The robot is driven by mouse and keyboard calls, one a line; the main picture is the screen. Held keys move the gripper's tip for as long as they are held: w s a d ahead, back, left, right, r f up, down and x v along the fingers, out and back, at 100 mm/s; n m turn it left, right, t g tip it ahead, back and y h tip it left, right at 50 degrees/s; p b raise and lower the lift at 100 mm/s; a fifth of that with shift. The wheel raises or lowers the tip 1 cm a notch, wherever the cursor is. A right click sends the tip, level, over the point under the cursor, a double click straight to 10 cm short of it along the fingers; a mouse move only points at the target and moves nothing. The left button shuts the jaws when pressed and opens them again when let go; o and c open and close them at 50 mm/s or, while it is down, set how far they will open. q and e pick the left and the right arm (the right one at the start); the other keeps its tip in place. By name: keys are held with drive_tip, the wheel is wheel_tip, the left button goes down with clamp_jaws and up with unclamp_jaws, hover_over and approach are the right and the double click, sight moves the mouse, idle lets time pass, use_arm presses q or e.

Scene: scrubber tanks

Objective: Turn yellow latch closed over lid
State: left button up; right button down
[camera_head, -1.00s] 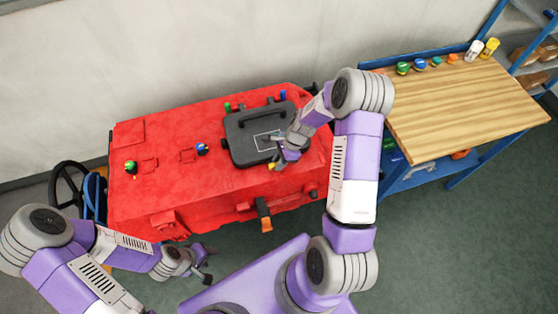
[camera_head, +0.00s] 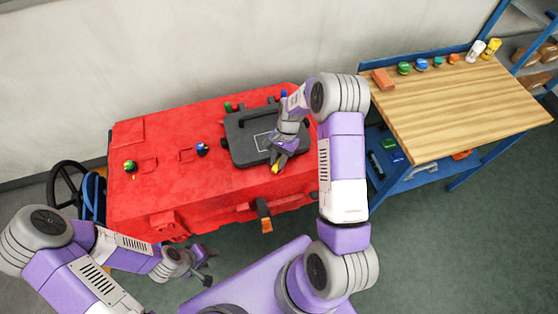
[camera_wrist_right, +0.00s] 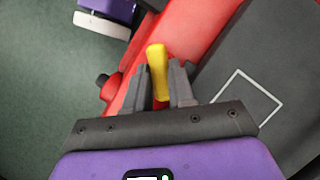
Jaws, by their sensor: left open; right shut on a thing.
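The yellow latch (camera_head: 275,169) is at the front edge of the dark grey lid (camera_head: 243,152) on the red scrubber body (camera_head: 160,205). My right gripper (camera_head: 279,163) is shut on the latch. In the right wrist view the yellow latch (camera_wrist_right: 157,68) stands between the two fingers of my right gripper (camera_wrist_right: 165,82), with its tip sticking out past them. The lid (camera_wrist_right: 275,75), with a white outline on it, lies to the right there. The lid lies flat on the red body. My left gripper (camera_head: 208,268) is open and empty, low in front of the red body.
A wooden-topped workbench (camera_head: 460,100) with several coloured caps stands at the right. A black steering wheel (camera_head: 68,190) is at the left. An orange-and-black handle (camera_head: 264,215) sticks out of the red body's front.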

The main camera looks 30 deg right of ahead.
drive_tip(key=n, duration=0.2)
drive_tip(key=n+g+h+b, duration=0.1)
drive_tip(key=n, duration=0.2)
drive_tip(key=shift+w+a+n+g, duration=0.1)
drive_tip(key=shift+w+n+g, duration=0.05)
drive_tip(key=shift+n+g, duration=0.15)
drive_tip(key=shift+a+n+g+h, duration=0.15)
drive_tip(key=shift+n+h, duration=0.3)
drive_tip(key=shift+n, duration=0.5)
drive_tip(key=shift+d+n+g+h, duration=0.15)
drive_tip(key=shift+n+h, duration=0.3)
drive_tip(key=shift+n, duration=0.5)
drive_tip(key=shift+a+b, duration=0.1)
drive_tip(key=shift+b, duration=0.2)
drive_tip(key=c, duration=1.2)
unclamp_jaws()
drive_tip(key=shift+c, duration=0.2)
drive_tip(key=v, duration=0.7)
drive_tip(key=shift+r, duration=0.25)
